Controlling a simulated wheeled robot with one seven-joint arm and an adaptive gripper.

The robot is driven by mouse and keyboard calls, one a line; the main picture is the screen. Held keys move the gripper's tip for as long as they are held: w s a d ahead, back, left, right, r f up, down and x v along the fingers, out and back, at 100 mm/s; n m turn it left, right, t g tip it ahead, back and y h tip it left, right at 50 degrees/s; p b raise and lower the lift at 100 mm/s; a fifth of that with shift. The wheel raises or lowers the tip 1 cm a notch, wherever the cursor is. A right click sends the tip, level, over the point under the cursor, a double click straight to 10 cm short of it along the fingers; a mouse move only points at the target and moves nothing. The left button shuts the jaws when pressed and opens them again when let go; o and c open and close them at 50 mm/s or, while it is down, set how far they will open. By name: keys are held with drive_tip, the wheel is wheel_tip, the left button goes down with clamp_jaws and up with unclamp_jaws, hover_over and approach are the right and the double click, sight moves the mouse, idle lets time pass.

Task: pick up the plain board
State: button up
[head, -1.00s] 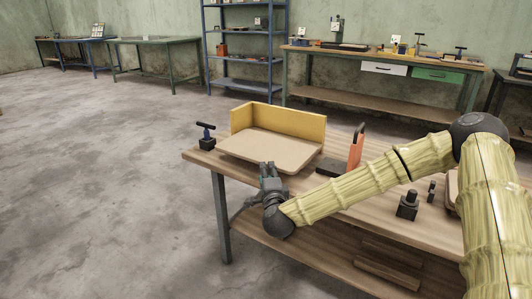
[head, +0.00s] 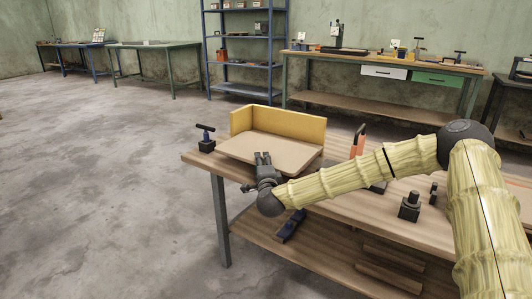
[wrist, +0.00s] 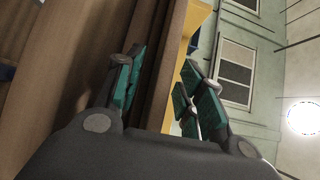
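A tan board or stack of boards (head: 262,150) with rounded corners lies on the workbench, in front of a yellow L-shaped fence (head: 290,122). I cannot tell how many boards are in it. My gripper (head: 262,158) is at its front edge. In the wrist view the fingers (wrist: 160,78) stand apart, with teal pads. Brown edges (wrist: 172,50) show between them, and the yellow fence (wrist: 198,18) shows behind. I cannot tell whether the pads touch the board.
A black clamp (head: 206,137) stands at the bench's left corner (head: 190,158). An orange upright part (head: 357,142) and a black block (head: 409,207) stand to the right of the board. A dark blue tool (head: 290,227) lies below the front edge. The floor at left is clear.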

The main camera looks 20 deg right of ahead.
clamp_jaws()
drive_tip(key=shift+r, duration=0.1)
drive_tip(key=shift+r+p, duration=0.3)
drive_tip(key=shift+r, duration=0.3)
wheel_tip(320, 180, up, 2)
drive_tip(key=shift+r+p, duration=0.2)
drive_tip(key=shift+p, duration=0.15)
drive_tip(key=d+r+p+v, duration=0.1)
drive_tip(key=p+v, duration=0.1)
drive_tip(key=v, duration=1.4)
drive_tip(key=shift+r, duration=0.15)
drive_tip(key=shift+s+r, duration=0.1)
